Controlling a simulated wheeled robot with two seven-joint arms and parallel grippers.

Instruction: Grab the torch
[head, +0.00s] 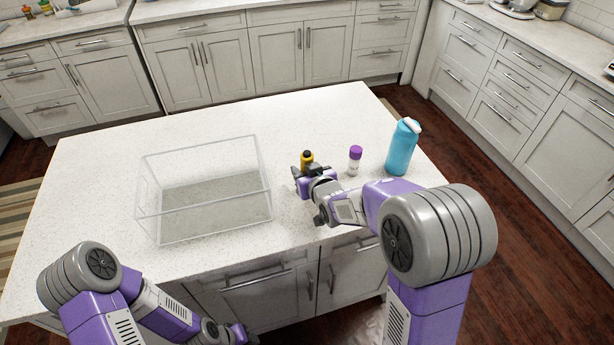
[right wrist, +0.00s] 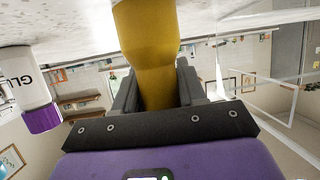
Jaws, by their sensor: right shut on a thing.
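The torch is yellow with a dark part, and it stands on the white island counter in the head view (head: 307,158). In the right wrist view the yellow torch (right wrist: 150,62) stands between the two dark fingers. My right gripper (head: 305,172) is shut on it, and its fingers hide part of the torch in the head view. The gripper also fills the lower right wrist view (right wrist: 155,95). My left gripper (head: 240,335) is low at the bottom of the head view, in front of the counter, and its fingers are not clear.
A clear empty bin (head: 205,215) stands left of the torch. A white bottle with a purple cap (head: 355,161) and a blue bottle (head: 402,148) stand to the right. The bottle with the purple cap also shows in the right wrist view (right wrist: 30,88). The counter's left end is clear.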

